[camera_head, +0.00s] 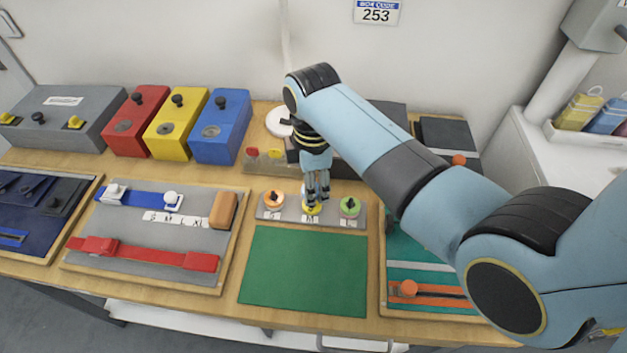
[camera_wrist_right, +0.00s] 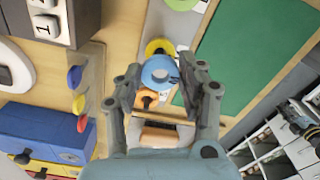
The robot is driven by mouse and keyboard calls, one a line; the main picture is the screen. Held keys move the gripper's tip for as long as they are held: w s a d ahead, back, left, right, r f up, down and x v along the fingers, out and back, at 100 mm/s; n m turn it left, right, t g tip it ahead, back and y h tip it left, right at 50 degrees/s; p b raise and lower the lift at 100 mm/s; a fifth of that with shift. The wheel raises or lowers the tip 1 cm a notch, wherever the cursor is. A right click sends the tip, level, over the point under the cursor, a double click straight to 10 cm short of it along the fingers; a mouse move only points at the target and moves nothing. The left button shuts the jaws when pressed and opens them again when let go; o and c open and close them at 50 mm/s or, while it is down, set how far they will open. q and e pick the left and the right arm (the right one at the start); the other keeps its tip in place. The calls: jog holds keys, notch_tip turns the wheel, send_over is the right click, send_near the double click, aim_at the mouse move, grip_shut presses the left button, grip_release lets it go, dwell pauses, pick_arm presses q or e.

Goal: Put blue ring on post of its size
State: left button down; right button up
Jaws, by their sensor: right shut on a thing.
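The blue ring (camera_wrist_right: 160,72) lies between the fingertips of my right gripper (camera_wrist_right: 163,78) in the right wrist view. In the head view my right gripper (camera_head: 317,196) points down over the middle of a grey post board (camera_head: 285,212). The blue ring is mostly hidden there by the fingers. A yellow ring (camera_head: 311,209) shows just below the fingertips, with an orange ring (camera_head: 273,199) to its left and a green ring (camera_head: 349,206) to its right. Whether the blue ring is around a post or above it, I cannot tell. My left gripper is out of view.
A green mat (camera_head: 305,270) lies in front of the post board. A tray (camera_head: 150,252) with belts is at left, and a teal tray (camera_head: 432,307) at right. Red (camera_head: 128,122), yellow (camera_head: 176,124) and blue (camera_head: 221,126) boxes stand at back left.

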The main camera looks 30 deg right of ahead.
jog(key=shift+f+p, duration=0.1)
jog(key=shift+p, duration=0.4)
dwell(0.9)
jog(key=shift+f, duration=0.75)
dwell(1.0)
jog(key=o, duration=1.2)
jog(key=shift+r, duration=0.1)
jog(key=shift+r, duration=3.4)
jog(key=shift+s, duration=0.1)
